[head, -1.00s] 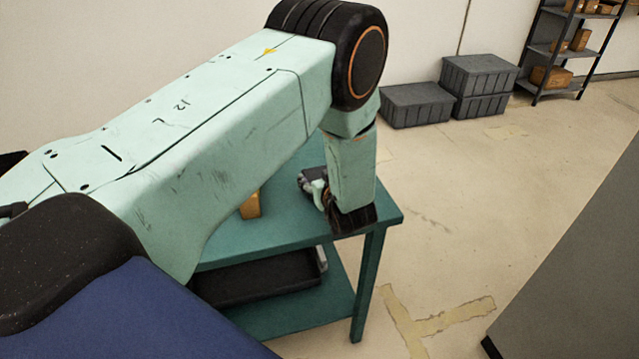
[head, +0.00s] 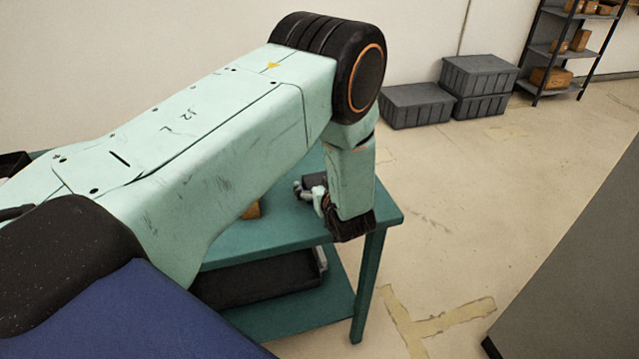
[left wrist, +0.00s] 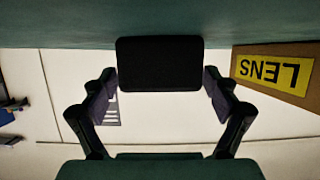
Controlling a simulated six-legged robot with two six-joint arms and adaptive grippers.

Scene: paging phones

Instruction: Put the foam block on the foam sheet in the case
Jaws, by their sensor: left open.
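A black block (left wrist: 160,64), which looks like the foam block, rests against the teal table top in the upside-down left wrist view. It also shows as a dark shape (head: 315,179) on the table in the head view, partly hidden by my gripper. My left gripper (left wrist: 160,92) is open, with one finger on each side of the block. I cannot tell whether the fingers touch it. In the head view my left gripper (head: 312,192) is low over the table, partly behind my wrist. I cannot make out the case or the foam sheet. My right gripper is not in view.
A box marked LENS (left wrist: 275,72) stands beside the block; a brown box (head: 252,210) shows under my arm. The teal table (head: 270,237) has a black tray (head: 262,280) on its lower shelf. Grey crates (head: 418,106) and a shelf rack stand behind.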

